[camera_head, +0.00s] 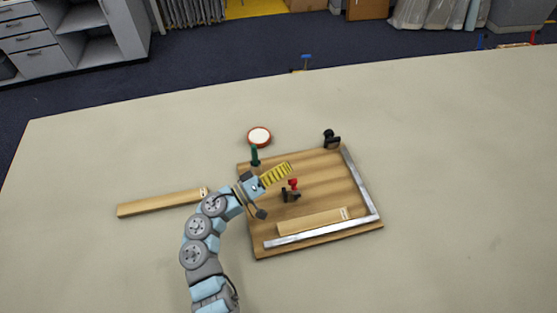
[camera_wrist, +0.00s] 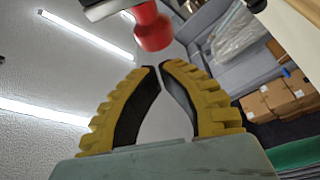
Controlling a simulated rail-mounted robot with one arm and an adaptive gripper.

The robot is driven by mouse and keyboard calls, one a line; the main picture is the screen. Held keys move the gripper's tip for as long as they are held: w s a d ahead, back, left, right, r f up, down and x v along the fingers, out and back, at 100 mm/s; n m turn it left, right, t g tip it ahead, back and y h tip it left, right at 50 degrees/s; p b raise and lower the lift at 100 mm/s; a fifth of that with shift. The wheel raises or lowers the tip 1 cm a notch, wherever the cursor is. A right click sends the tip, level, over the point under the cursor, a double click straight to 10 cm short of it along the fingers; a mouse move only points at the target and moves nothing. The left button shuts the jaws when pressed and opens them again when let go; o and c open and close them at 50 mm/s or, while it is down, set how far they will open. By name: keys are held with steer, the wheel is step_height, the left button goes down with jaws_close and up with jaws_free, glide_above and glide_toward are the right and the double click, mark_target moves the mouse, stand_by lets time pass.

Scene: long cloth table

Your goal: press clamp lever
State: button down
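A small dark clamp (camera_head: 288,195) with a red lever tip (camera_head: 293,184) stands on the wooden board (camera_head: 328,178). My gripper (camera_head: 290,168) has ribbed yellow fingers and sits over the left part of the board, just up and left of the red tip. In the wrist view the two fingertips (camera_wrist: 158,67) nearly meet, with nothing between them. The red lever end (camera_wrist: 153,28) shows just beyond the fingertips, on a grey metal bar. I cannot tell whether the fingers touch it.
A black clamp (camera_head: 331,140) and a green upright handle (camera_head: 255,156) stand at the board's far edge. Metal rails (camera_head: 362,187) and a wooden strip (camera_head: 311,221) lie on the board. A round red-rimmed dish (camera_head: 259,136) and another strip (camera_head: 160,203) lie on the table. The table's right side is clear.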

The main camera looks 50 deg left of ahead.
steer(key=shift+s+d+f, duration=0.2)
steer(key=shift+d+f, duration=0.2)
steer(key=shift+d, duration=0.15)
steer(key=shift+d+f+b, duration=0.1)
steer(key=shift+f+b, duration=0.05)
steer(key=shift+b, duration=0.35)
steer(key=b, duration=0.1)
steer(key=m+b, duration=0.1)
steer(key=shift+s+d+f+b, duration=0.15)
steer(key=shift+s+d+b, duration=0.1)
steer(key=shift+d+b, duration=0.15)
steer(key=shift+s+d+r+m+h+b, duration=0.1)
steer(key=shift+d+r+m+h+b, duration=0.15)
steer(key=shift+m+h+b, duration=0.2)
steer(key=shift+a, duration=0.1)
steer(key=v, duration=0.7)
steer(key=shift+s, duration=0.25)
